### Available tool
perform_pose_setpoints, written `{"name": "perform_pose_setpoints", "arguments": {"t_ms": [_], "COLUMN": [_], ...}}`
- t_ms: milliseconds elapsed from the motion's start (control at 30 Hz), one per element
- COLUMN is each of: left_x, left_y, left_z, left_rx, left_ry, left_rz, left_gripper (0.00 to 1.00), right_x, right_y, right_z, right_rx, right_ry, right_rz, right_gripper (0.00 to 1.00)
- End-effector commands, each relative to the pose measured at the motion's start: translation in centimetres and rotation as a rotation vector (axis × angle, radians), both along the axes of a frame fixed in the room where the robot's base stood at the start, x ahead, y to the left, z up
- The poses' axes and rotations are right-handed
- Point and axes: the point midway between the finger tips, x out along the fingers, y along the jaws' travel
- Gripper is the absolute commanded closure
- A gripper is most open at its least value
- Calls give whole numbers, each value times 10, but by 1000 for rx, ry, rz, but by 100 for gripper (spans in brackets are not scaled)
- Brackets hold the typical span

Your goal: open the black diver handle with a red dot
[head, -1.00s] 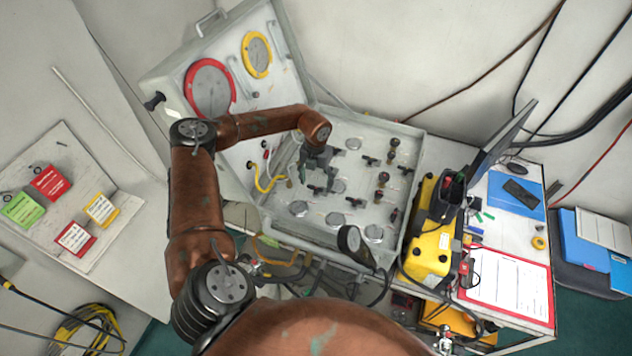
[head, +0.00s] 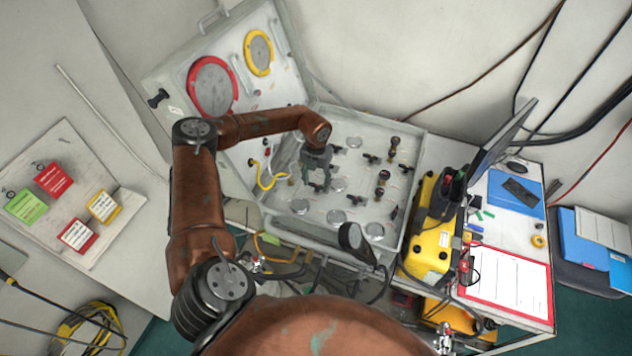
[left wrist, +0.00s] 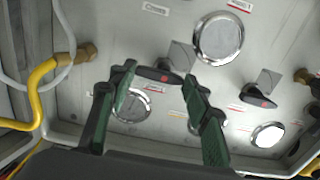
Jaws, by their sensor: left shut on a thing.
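In the left wrist view, a black diver handle (left wrist: 153,74) with a small red mark lies across between the two green fingertips of my left gripper (left wrist: 158,76). The gripper is shut on its two ends. A second black handle (left wrist: 259,97) with a red dot sits to the right, apart from the fingers. In the head view, my left gripper (head: 319,178) reaches down over the grey panel (head: 350,195) and hides the held handle.
Round metal discs (left wrist: 219,39) and a brass fitting with a yellow hose (left wrist: 42,72) lie near the fingers. In the head view, the raised case lid (head: 225,110) stands behind my forearm. A yellow device (head: 431,240) stands right of the panel.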

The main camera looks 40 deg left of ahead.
Motion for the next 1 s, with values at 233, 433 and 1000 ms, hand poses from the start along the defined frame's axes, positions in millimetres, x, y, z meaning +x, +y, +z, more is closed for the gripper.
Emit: {"name": "perform_pose_setpoints", "arguments": {"t_ms": [233, 433, 1000], "left_x": [1, 0, -2], "left_y": [1, 1, -1], "left_z": [0, 0, 0], "left_rx": [1, 1, 2], "left_ry": [-3, -3, -3], "left_rz": [17, 94, 593], "left_gripper": [80, 80, 80], "right_x": [0, 0, -1], "right_y": [0, 0, 0], "right_z": [0, 0, 3], "right_rx": [0, 0, 0], "right_ry": [0, 0, 1], "right_rz": [0, 0, 0], "right_gripper": [52, 52, 52]}}
